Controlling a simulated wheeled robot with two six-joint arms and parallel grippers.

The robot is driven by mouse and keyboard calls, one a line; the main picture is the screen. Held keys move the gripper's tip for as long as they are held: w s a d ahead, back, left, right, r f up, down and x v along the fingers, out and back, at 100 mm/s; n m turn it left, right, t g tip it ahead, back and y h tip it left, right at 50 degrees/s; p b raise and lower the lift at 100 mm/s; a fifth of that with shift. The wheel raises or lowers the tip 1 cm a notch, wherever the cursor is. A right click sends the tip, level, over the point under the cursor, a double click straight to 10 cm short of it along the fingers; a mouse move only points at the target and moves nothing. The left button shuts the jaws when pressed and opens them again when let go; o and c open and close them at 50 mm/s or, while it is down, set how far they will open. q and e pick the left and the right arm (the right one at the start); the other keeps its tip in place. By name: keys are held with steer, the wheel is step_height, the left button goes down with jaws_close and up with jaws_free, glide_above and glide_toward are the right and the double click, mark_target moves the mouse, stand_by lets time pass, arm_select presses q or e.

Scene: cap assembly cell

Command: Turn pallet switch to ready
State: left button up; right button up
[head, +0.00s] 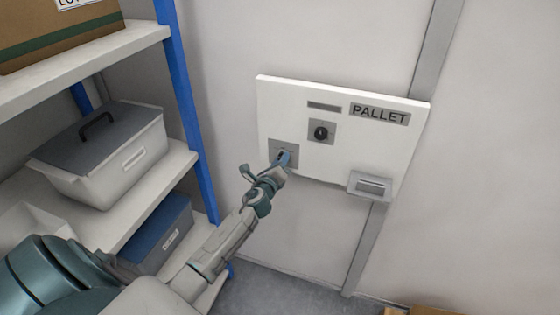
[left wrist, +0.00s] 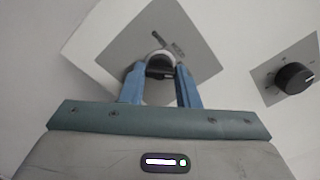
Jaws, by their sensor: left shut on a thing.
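A white panel (head: 345,150) marked PALLET is mounted on the wall. A square grey plate (head: 275,145) sits at its lower left and also shows in the left wrist view (left wrist: 197,55). My left gripper (head: 282,158) reaches this plate. In the left wrist view, its blue fingers are shut on the pallet switch (left wrist: 160,58), a small part with a pale round rim and a dark lower part. The fingers partly hide the switch, and I cannot tell which position it is in. My right gripper is not in view.
A black round knob (head: 321,133) on its own grey plate is up and right of the gripper. A grey box (head: 370,185) juts from the panel's lower right. A shelf with a blue post (head: 185,110) stands left, holding a lidded bin (head: 105,155) and a blue box (head: 160,235).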

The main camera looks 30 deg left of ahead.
arm_select(q)
steer(key=shift+f, duration=0.1)
steer(key=o, duration=1)
steer(key=shift+b+v, duration=1.1)
steer(key=shift+v, duration=4.35)
steer(key=shift+a, duration=0.1)
